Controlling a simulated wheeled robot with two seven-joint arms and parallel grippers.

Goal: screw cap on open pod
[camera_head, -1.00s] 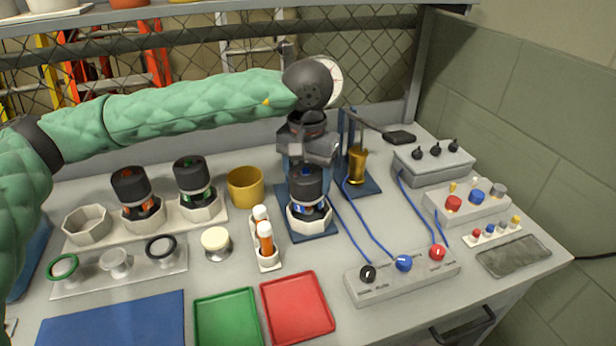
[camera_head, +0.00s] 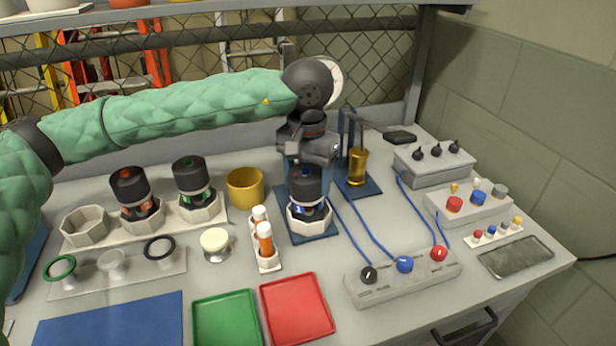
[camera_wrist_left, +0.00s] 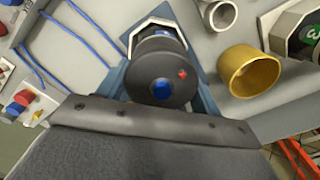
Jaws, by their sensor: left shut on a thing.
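The pod with the dark cap and blue centre stands upright in a white octagonal holder (camera_head: 309,216) on a blue base (camera_head: 325,233). The dark cap (camera_head: 303,188) sits on top of the pod; in the left wrist view its top (camera_wrist_left: 158,84) shows a blue disc and a red mark. My left gripper (camera_head: 306,164) points down directly above the cap and is shut on it; its fingertips are mostly hidden. How far the cap is threaded cannot be seen. My right gripper is not in view.
Two capped pods, orange (camera_head: 137,203) and green (camera_head: 195,190), stand in a rack at left beside an empty octagonal holder (camera_head: 85,226). A yellow cup (camera_head: 245,188) and white-capped vials (camera_head: 265,240) are near the pod. Blue cables (camera_head: 367,228) run at its right.

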